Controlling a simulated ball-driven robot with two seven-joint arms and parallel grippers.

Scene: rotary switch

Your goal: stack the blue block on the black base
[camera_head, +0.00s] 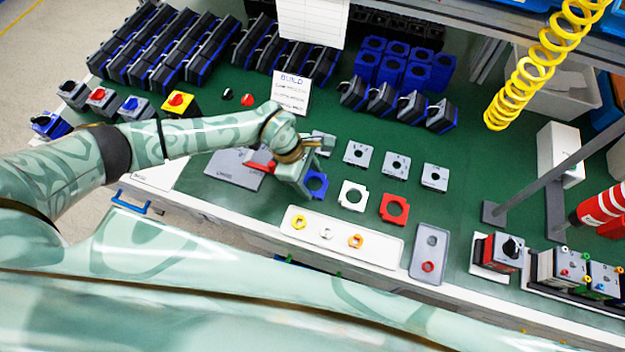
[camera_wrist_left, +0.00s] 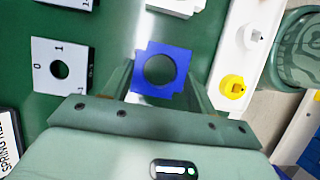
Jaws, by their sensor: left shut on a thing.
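The blue block (camera_head: 322,193) is a flat square piece with a round hole, in the front row left of a white one and a red one. My left gripper (camera_head: 304,187) points down at it, its fingers around it. In the left wrist view, the blue block (camera_wrist_left: 160,96) lies between the two fingers (camera_wrist_left: 161,85), and the gripper is shut on it. I cannot tell whether the block is lifted. Several black units with blue parts (camera_head: 355,93) stand at the back; I cannot tell which is the black base. My right gripper is not in view.
White (camera_head: 346,202) and red (camera_head: 385,216) holed pieces lie right of the blue block. Grey label plates (camera_head: 395,172) lie behind. A white tray (camera_head: 330,247) with small rings is in front. A grey plate (camera_head: 222,166) lies left. Green mat between rows is clear.

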